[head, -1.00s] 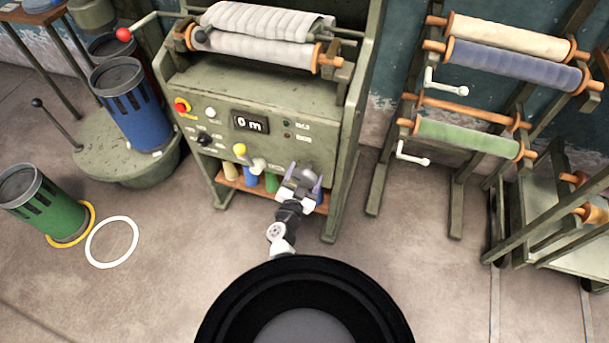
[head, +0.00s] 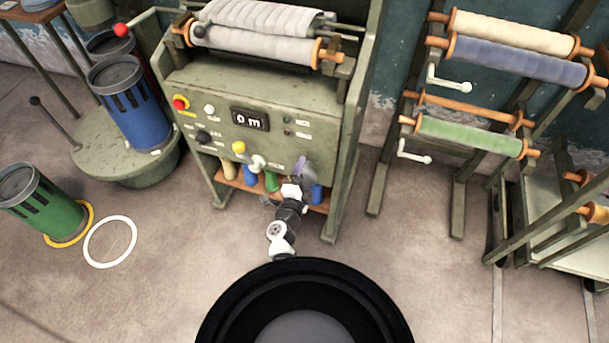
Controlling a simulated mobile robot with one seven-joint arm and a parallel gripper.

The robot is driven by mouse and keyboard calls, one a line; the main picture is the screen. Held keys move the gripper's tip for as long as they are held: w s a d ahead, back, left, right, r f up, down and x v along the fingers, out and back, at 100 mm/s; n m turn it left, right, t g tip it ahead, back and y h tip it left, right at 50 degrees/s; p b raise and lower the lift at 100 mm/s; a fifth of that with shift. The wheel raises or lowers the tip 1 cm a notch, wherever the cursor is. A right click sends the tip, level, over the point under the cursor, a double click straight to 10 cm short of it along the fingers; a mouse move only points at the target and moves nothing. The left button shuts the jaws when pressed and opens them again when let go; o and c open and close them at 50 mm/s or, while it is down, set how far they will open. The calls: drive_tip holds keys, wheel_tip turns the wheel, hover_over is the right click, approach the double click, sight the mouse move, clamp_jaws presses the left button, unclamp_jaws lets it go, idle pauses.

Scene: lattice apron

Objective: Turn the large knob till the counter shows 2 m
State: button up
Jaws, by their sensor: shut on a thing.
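The green machine (head: 310,105) stands in the middle of the head view. Its counter (head: 250,119) reads 0 m. My gripper (head: 303,171) is at the lower right of the front panel, shut on the large grey knob (head: 307,178). The gripper and its purple fingers hide most of the knob. To the left of it on the panel are a smaller pale lever knob (head: 258,162) and a yellow knob (head: 239,147).
A red button (head: 180,103) and a black knob (head: 203,137) are on the panel's left. Several coloured spools stand on the shelf below. A roll rack (head: 460,200) is at right, and blue (head: 130,105) and green (head: 45,205) cans at left.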

drive_tip(key=m+b, duration=0.1)
drive_tip(key=m, duration=0.3)
drive_tip(key=shift+m+b, duration=0.75)
drive_tip(key=shift+m, duration=0.95)
drive_tip(key=shift+r, duration=0.1)
drive_tip(key=o, duration=1)
drive_tip(key=shift+s, duration=0.15)
